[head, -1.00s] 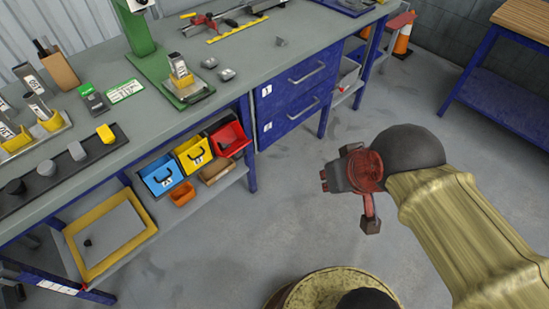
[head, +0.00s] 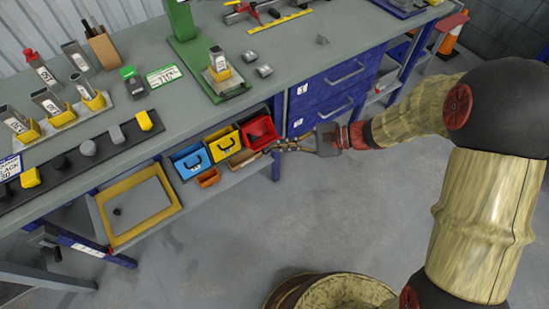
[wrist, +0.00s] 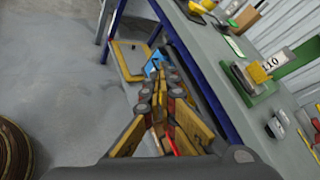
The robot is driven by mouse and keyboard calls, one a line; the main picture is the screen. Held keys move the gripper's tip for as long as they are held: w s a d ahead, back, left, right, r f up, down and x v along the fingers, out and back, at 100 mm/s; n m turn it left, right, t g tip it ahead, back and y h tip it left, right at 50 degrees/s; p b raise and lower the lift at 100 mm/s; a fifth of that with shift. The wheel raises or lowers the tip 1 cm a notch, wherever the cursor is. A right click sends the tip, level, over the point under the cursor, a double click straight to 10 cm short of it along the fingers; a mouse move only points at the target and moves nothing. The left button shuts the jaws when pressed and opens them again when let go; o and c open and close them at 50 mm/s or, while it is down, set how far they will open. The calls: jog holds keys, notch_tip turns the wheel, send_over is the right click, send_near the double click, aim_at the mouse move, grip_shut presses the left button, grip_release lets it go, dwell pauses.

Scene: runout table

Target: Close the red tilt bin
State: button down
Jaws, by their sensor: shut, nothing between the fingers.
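The red tilt bin (head: 259,128) is at the right end of a row of bins under the bench top. It looks tipped outward, with its red inside showing. My gripper (head: 272,148) reaches in from the right, its fingers shut and empty, with the tips by the lower front of the red bin. I cannot tell whether they touch it. In the wrist view my gripper (wrist: 166,72) points toward the bin row, and its fingers hide most of the bins.
The yellow bin (head: 224,146) and the blue bin (head: 190,163) stand to the left of the red one. An orange tray (head: 208,178) lies below them. Blue drawers (head: 330,100) are to the right. The bench top (head: 190,110) overhangs the row. Open floor lies in front.

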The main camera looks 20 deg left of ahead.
jog(key=w+a+f+m+t+y+p, duration=0.2)
jog(key=w+a+f+m+t, duration=0.15)
jog(key=w+f+m, duration=0.35)
jog(key=d+f+m+t+h+p, duration=0.25)
jog(key=f+m+t, duration=0.2)
jog(key=f, duration=0.95)
jog(key=d+f+m+t+h+p, duration=0.1)
jog(key=d+f+m+t+h, duration=0.25)
jog(key=f, duration=1.05)
jog(key=w+a+r+m+y+b, duration=0.1)
jog(key=w+a+y+b, duration=0.1)
jog(key=w+a, duration=0.5)
jog(key=shift+a+r+m+b, duration=0.3)
jog(key=shift+a+b, duration=0.35)
jog(key=shift+b, duration=0.15)
jog(key=shift+w+f, duration=0.1)
jog(key=shift+d, duration=0.1)
